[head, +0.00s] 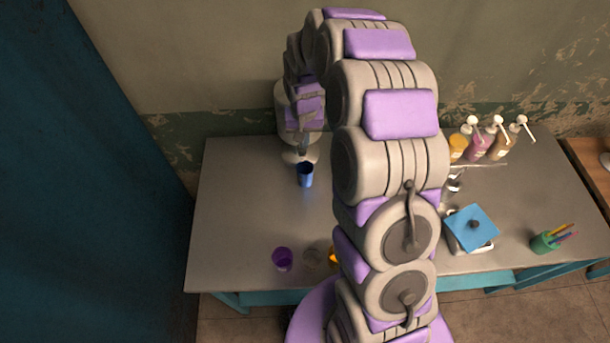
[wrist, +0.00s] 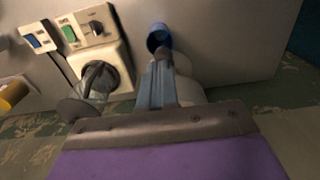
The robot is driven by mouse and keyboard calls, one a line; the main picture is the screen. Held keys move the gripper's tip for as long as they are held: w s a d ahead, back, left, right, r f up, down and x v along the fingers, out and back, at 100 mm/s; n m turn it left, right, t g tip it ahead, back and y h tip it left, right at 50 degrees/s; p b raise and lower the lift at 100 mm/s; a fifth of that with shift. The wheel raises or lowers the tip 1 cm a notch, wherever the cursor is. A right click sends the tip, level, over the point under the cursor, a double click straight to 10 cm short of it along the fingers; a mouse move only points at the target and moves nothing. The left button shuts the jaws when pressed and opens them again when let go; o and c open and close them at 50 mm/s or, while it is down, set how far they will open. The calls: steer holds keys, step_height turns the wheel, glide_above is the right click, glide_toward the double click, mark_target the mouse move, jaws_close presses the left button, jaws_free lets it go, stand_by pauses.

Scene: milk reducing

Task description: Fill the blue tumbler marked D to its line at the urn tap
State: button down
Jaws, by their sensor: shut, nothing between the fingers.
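My gripper (head: 301,145) is at the front of the urn, above and behind the tumbler. In the wrist view my gripper (wrist: 161,62) is shut and empty. The urn's tap is hidden by my gripper and arm.
A purple cup (head: 282,259) and a clear glass stand at the table's front edge. Pump bottles (head: 478,142), a blue-topped box (head: 471,228) and a green pencil cup (head: 545,242) are at right. The grey table (head: 235,215) is clear at left. My arm hides its middle.

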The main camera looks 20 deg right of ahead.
steer(key=shift+d+f, duration=0.15)
steer(key=shift+f, duration=0.15)
steer(key=shift+a+f, duration=0.55)
steer(key=shift+a, duration=0.25)
steer(key=shift+d+f+b, duration=0.3)
steer(key=shift+d+f, duration=0.15)
steer(key=shift+d, duration=0.15)
steer(key=shift+f, duration=0.15)
steer(key=shift+a, duration=0.4)
steer(key=shift+d, duration=0.15)
stand_by(5.6)
